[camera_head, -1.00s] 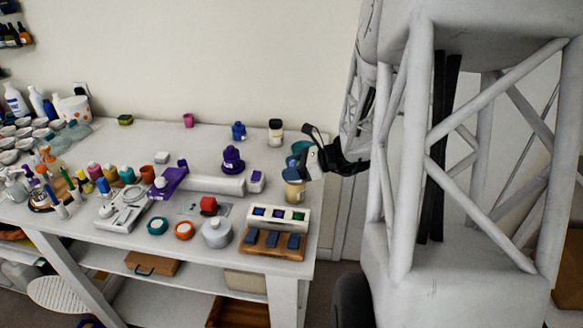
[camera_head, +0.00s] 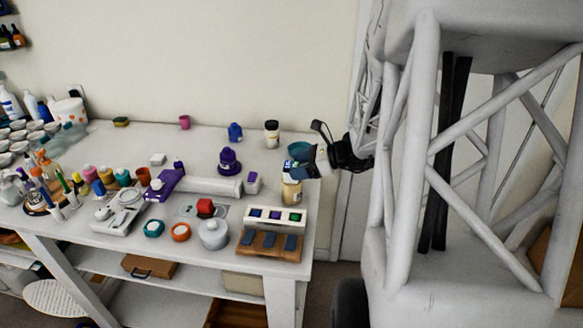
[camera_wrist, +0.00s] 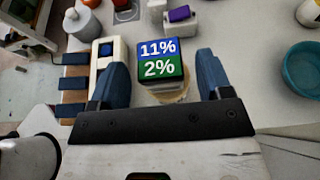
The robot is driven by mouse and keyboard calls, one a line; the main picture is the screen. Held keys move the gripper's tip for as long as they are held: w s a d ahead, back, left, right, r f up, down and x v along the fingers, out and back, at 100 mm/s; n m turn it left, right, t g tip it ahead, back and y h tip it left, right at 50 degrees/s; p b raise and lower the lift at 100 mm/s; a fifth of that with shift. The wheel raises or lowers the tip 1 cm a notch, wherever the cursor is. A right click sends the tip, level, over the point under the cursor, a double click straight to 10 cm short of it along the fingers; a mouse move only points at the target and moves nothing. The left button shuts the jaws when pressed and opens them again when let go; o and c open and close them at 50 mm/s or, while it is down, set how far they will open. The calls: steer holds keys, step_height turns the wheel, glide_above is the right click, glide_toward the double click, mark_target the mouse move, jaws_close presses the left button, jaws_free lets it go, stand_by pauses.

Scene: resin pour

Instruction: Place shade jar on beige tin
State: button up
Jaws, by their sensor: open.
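The shade jar (camera_head: 291,171), squarish with a blue and green top marked 11% and 2%, stands upright on the beige tin (camera_head: 291,193) near the right end of the bench. In the wrist view the jar (camera_wrist: 159,58) is between my blue fingertips, with a gap on each side. The tin (camera_wrist: 172,96) shows as a beige rim under it, mostly hidden. My gripper (camera_head: 312,161) is open, just right of the jar, its fingers partly hidden in the head view.
A teal bowl (camera_head: 300,150) stands close behind. A white rack (camera_head: 275,217) with coloured wells and a wooden tray (camera_head: 270,252) are in front. A small purple-topped jar (camera_head: 252,182) is to the left, and a dark-capped jar (camera_head: 272,134) behind. The bench's right edge is close.

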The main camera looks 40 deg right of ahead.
steer(key=v, duration=0.8)
steer(key=shift+s+d+r, duration=0.1)
steer(key=shift+s, duration=0.05)
stand_by(0.9)
steer(key=s+a+r+n+g+h, duration=0.15)
steer(key=a+n+g, duration=0.3)
steer(key=a, duration=0.55)
steer(key=s+a+r+n+g, duration=0.25)
steer(key=a+n, duration=0.35)
steer(key=a, duration=0.4)
steer(key=s+a+r+n+h, duration=0.4)
steer(key=s+a+n+h, duration=0.4)
steer(key=n, duration=0.8)
steer(key=s+a, duration=0.3)
steer(key=a, duration=0.2)
steer(key=shift+s, duration=0.25)
